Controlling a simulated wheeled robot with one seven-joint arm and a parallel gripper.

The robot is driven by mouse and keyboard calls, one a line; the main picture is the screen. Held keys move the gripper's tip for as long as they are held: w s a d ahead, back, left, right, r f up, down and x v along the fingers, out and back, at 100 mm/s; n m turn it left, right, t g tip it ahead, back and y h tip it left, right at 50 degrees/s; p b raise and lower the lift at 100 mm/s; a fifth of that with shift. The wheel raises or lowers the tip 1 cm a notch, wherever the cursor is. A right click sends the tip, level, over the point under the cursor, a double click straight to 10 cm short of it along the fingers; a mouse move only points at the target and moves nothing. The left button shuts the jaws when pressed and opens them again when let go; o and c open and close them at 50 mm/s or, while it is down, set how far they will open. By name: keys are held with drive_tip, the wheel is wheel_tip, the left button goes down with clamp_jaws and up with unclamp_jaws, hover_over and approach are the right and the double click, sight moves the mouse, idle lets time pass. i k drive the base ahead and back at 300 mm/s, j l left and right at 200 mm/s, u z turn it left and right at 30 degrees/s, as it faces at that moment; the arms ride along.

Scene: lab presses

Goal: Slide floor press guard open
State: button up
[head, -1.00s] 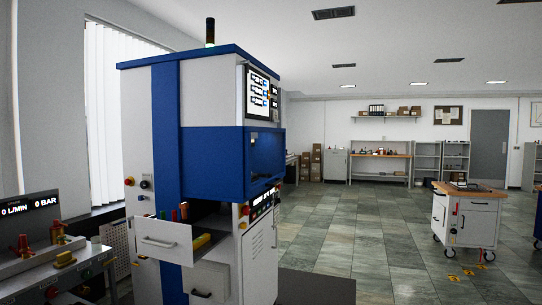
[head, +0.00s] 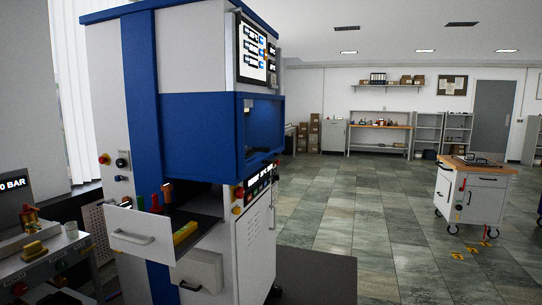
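The floor press (head: 140,80) is a tall white and blue cabinet on the left side of the head view. Its blue guard (head: 200,135) is the box-shaped section across the front at mid-height, with a window (head: 263,125) on the right-hand face. Below the guard, a dark opening shows. I cannot tell how far the guard is slid. My gripper is not in view.
A drawer (head: 140,232) juts out from the press toward the left, with coloured items in it. A bench with yellow and red fittings (head: 33,250) stands at lower left. Open tiled floor (head: 340,205) lies to the right, with a wheeled cart (head: 470,200) beyond.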

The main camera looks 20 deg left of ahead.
sight(243, 171)
drive_tip(key=i+j, duration=0.25)
drive_tip(key=i, duration=0.2)
drive_tip(key=i+j, duration=0.25)
drive_tip(key=i, duration=0.2)
drive_tip(key=i+j, duration=0.25)
drive_tip(key=i, duration=0.2)
drive_tip(key=i+j+u, duration=0.1)
drive_tip(key=i+j, duration=0.15)
drive_tip(key=i, duration=0.2)
drive_tip(key=i+j, duration=0.2)
drive_tip(key=i, duration=0.25)
drive_tip(key=i+j, duration=0.25)
drive_tip(key=i, duration=0.2)
